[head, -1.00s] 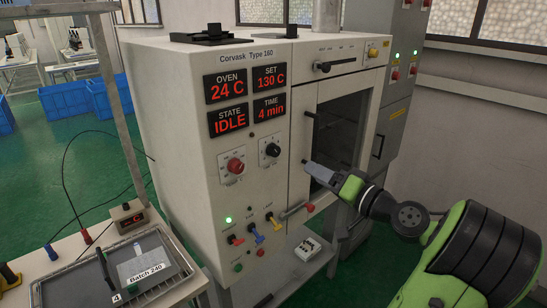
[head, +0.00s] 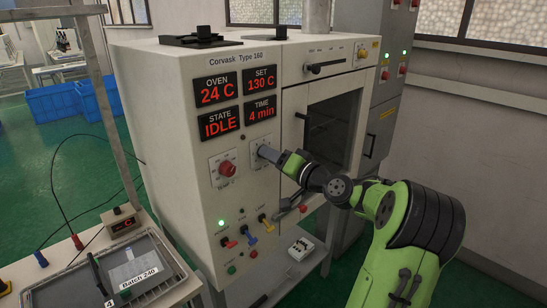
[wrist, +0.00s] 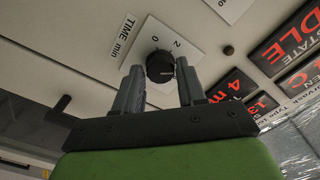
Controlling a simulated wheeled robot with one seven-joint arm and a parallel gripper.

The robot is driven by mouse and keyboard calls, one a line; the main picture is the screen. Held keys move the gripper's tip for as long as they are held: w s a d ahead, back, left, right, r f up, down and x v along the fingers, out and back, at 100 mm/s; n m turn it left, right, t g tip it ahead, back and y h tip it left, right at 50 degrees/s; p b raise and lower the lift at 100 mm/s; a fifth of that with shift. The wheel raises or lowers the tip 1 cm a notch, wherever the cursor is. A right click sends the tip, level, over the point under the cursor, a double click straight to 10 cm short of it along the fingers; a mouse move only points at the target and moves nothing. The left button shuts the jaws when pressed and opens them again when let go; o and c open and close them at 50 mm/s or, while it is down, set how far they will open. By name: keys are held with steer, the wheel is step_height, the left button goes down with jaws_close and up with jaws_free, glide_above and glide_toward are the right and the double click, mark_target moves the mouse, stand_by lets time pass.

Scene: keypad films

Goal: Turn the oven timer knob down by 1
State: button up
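The timer knob (wrist: 160,66) is black and round, on a white plate marked "TIME min" with 0 and 2 legible, in the wrist view. In the head view my gripper's tip hides it. My gripper (wrist: 160,72) is open, one finger on each side of the knob, with slim gaps visible. I cannot tell how far the fingers reach over it. My gripper also shows in the head view (head: 264,152), pointing at the panel right of the red knob. The TIME display (head: 260,109) reads 4 min.
The red knob (head: 227,170) sits just left of my gripper. Below are the blue switch (head: 250,228) and yellow switch (head: 265,219). The oven door (head: 330,130) is to the right. The STATE display (head: 219,124) reads IDLE. A tray (head: 176,268) stands at the lower left.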

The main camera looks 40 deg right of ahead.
steer(key=c, duration=0.6)
steer(key=n+b, duration=0.4)
steer(key=b, duration=0.2)
steer(key=shift+c, duration=0.2)
steer(key=o, duration=1.1)
steer(key=shift+c, duration=0.2)
steer(key=s, duration=1.5)
steer(key=shift+s+d, duration=0.25)
steer(key=shift+s, duration=0.15)
